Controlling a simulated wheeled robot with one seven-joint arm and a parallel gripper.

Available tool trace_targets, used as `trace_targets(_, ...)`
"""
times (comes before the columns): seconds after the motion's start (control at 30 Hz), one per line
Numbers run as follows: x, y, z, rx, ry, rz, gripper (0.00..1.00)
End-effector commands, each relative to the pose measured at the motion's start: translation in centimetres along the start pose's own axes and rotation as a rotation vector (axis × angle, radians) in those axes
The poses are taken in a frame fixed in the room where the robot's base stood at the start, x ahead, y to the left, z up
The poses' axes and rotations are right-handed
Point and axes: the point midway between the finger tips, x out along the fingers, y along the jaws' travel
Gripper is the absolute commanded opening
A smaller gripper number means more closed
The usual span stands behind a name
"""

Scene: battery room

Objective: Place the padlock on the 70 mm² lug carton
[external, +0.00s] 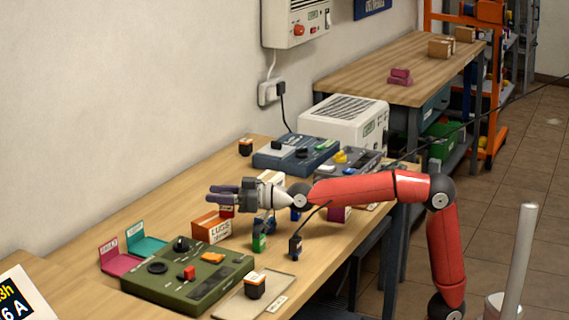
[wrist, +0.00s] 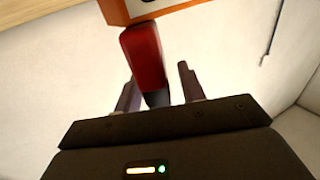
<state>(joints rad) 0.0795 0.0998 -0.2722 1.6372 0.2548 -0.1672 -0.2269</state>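The orange and white carton (external: 211,229) marked LUGS stands on the bench; its smaller print is too small to read. A red block with a dark end, apparently the padlock (external: 227,211), is at the carton's right end, just below my fingers. In the wrist view the padlock (wrist: 143,55) meets the edge of the carton (wrist: 165,7), and its dark end lies between my fingers. My gripper (external: 222,194) points left, level, above the carton. In the wrist view my gripper (wrist: 158,90) has its fingers apart, with a clear gap on the right of the padlock.
A green control box (external: 186,275) and a tray (external: 232,306) holding a dark block (external: 255,286) are at the front. A blue device (external: 296,156) is behind. Bench left of the carton is mostly bare.

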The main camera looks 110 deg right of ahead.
Motion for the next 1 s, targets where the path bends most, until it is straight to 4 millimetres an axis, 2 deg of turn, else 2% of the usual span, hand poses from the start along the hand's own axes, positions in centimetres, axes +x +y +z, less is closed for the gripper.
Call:
trace_targets(0.2,-0.1,0.0,-0.6,0.000,0.000,0.000,0.40)
trace_targets(0.37,-2.8,-0.1,-0.6,0.003,0.001,-0.003,0.40)
trace_targets(0.7,-9.8,0.1,-0.6,0.002,0.001,0.001,0.40)
trace_targets(0.83,-11.3,0.1,-0.4,0.002,0.000,0.001,0.40)
trace_targets(1.0,-12.0,0.0,-0.3,0.000,-0.001,0.001,0.40)
